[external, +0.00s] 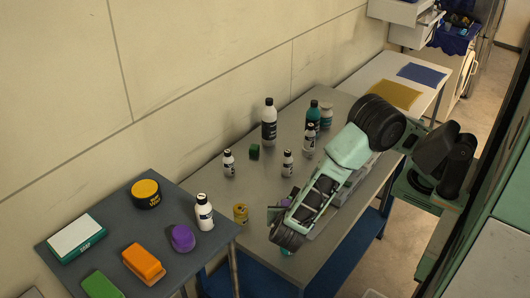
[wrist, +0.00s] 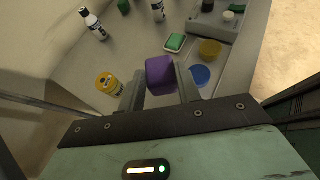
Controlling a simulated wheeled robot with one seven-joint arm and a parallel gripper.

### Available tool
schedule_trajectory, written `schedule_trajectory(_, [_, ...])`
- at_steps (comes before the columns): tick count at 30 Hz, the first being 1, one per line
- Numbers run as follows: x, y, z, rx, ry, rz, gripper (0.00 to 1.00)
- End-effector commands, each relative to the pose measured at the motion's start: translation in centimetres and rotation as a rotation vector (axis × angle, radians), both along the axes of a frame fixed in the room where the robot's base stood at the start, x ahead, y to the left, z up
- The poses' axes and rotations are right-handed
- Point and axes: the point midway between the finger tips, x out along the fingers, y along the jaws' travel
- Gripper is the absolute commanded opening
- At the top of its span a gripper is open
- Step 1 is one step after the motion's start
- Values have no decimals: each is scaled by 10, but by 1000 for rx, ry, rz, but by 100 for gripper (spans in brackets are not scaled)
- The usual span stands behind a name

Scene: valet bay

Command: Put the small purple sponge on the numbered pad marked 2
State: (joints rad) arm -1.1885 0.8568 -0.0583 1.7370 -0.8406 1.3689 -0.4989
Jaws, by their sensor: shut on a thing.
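My gripper (wrist: 160,92) is shut on a small purple sponge (wrist: 160,72), which sits between the two fingers in the wrist view. In the external view my gripper (external: 279,212) is over the grey middle table, and a bit of purple shows beside it, partly hidden by the arm. I cannot tell whether the sponge touches the table. A larger, rounded purple sponge (external: 183,238) lies on the left table. A yellow pad (external: 387,93) and a blue pad (external: 421,75) lie on the far right table. No number is readable on either pad.
Several bottles, including a tall white one (external: 269,122) and a teal one (external: 313,116), stand on the middle table. A yellow can (external: 240,214) stands close to my gripper.

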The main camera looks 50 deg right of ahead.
Motion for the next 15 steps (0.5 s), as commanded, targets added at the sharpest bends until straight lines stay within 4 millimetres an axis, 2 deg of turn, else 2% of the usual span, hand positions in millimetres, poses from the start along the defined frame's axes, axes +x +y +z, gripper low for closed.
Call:
schedule_trajectory(1, [-12, 10, 6, -3, 0, 49, 12])
schedule_trajectory(3, [-25, 19, 9, -3, 3, 98, 12])
schedule_trajectory(8, [-39, 29, 8, -4, 4, 157, 12])
schedule_trajectory(11, [-41, 30, -2, -4, 4, 164, 12])
schedule_trajectory(15, [-41, 30, -26, -4, 4, 163, 12])
